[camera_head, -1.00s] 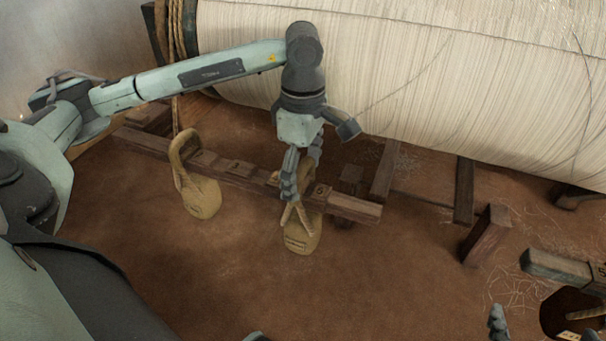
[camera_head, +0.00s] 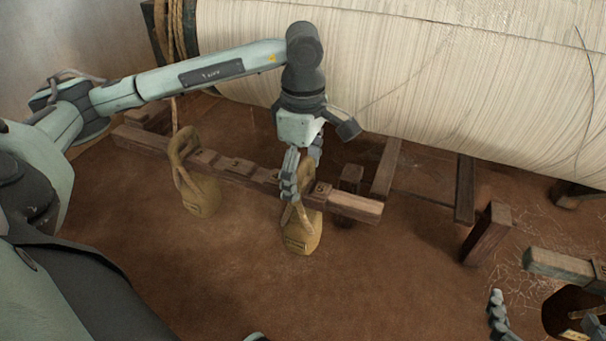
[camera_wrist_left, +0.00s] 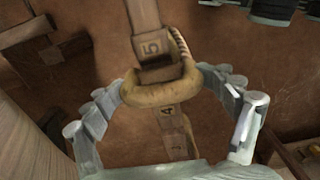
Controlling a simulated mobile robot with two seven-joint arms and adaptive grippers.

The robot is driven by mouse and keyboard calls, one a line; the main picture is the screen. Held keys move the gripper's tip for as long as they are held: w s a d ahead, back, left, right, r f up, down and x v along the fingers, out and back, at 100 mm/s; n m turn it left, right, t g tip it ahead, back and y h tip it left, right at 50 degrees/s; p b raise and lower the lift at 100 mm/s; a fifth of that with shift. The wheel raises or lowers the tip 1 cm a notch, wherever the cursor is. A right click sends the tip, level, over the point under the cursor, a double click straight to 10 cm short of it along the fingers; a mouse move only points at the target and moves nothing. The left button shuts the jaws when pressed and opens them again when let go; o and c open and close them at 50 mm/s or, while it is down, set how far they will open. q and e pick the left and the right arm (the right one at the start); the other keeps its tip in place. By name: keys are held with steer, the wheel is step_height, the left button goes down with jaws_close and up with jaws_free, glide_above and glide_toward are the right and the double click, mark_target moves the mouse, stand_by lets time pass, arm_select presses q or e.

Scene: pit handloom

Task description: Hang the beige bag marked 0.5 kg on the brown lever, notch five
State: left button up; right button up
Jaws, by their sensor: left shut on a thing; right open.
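The beige bag (camera_head: 302,238) hangs below my left gripper (camera_head: 298,172), in front of the right part of the brown lever (camera_head: 225,172); any marking on it is too small to read. My left gripper is shut on the bag's rope loop (camera_wrist_left: 150,94). In the left wrist view the gripper's fingers (camera_wrist_left: 165,100) stand on both sides of the loop. My right gripper (camera_head: 495,315) is open, low at right, partly cut off.
Another beige bag (camera_head: 201,194) hangs by its loop near the lever's left end. A large roll of pale warp threads (camera_head: 400,70) stands behind the lever. A wooden post (camera_head: 486,235) stands to the right. The brown floor (camera_head: 390,285) in front is clear.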

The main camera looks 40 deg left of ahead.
arm_select(q)
steer(key=shift+f, duration=0.15)
steer(key=o, duration=1.8)
step_height(320, 180, up, 8)
steer(key=shift+w+r, duration=0.1)
